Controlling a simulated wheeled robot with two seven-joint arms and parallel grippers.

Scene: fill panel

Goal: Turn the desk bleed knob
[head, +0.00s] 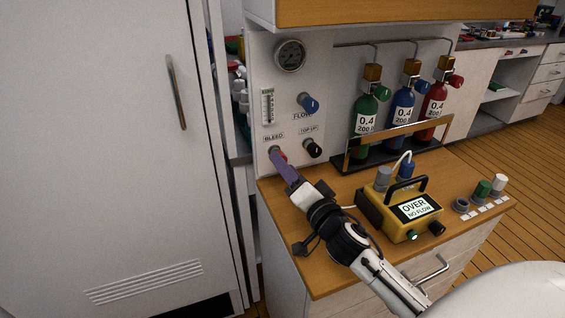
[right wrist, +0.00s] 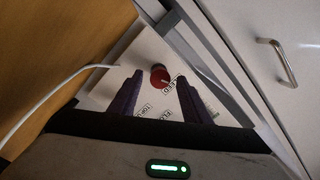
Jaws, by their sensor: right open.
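The bleed knob (head: 284,156) is a small red knob low on the left of the white panel, under the BLEED label. In the head view my right gripper (head: 277,156) reaches up to it from below right and its purple fingers hide part of it. In the right wrist view the red knob (right wrist: 158,72) shows between the tips of the two open fingers (right wrist: 159,79), with a light mark on its face. I cannot tell whether the fingers touch it. My left gripper is not in view.
The panel also carries a blue FLOW knob (head: 308,102), a black TOP UP knob (head: 312,148) and a gauge (head: 290,55). A yellow OVER / NO FLOW unit (head: 383,211) stands on the wooden desk. Gas bottles (head: 402,106) stand behind. A tall cabinet (head: 95,150) is left.

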